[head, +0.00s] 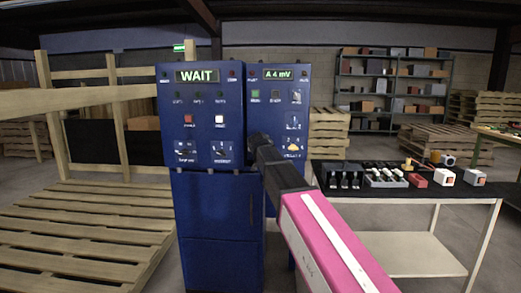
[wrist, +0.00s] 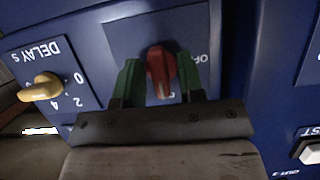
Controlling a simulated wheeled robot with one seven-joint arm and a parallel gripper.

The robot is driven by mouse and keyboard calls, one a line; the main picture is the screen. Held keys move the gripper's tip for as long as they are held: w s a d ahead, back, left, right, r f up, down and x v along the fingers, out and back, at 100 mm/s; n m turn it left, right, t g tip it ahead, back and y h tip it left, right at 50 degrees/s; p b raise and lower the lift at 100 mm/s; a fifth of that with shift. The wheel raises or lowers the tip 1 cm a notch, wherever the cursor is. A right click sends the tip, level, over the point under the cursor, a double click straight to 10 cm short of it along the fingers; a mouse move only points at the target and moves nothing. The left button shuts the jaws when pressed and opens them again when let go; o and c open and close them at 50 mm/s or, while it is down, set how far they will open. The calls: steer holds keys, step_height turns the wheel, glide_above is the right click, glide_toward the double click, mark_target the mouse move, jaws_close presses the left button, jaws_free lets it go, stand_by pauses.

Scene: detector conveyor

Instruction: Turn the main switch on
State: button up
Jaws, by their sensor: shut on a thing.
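The main switch is a red rotary knob (wrist: 161,72) on a dark blue plate, seen in the wrist view. Part of a printed "OFF" shows to its right, and other lettering below it is mostly covered. My gripper (wrist: 159,66) has its green fingertips on either side of the knob and is shut on it.
A display (head: 198,76) reads "WAIT". A yellow delay knob (wrist: 40,88) sits left of the switch in the wrist view, and a white button (wrist: 311,154) at lower right. A black-topped table (head: 450,190) with parts stands right; pallets (head: 80,235) lie left.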

steer(key=o, duration=0.6)
steer(key=shift+c, duration=0.2)
steer(key=v, duration=1.1)
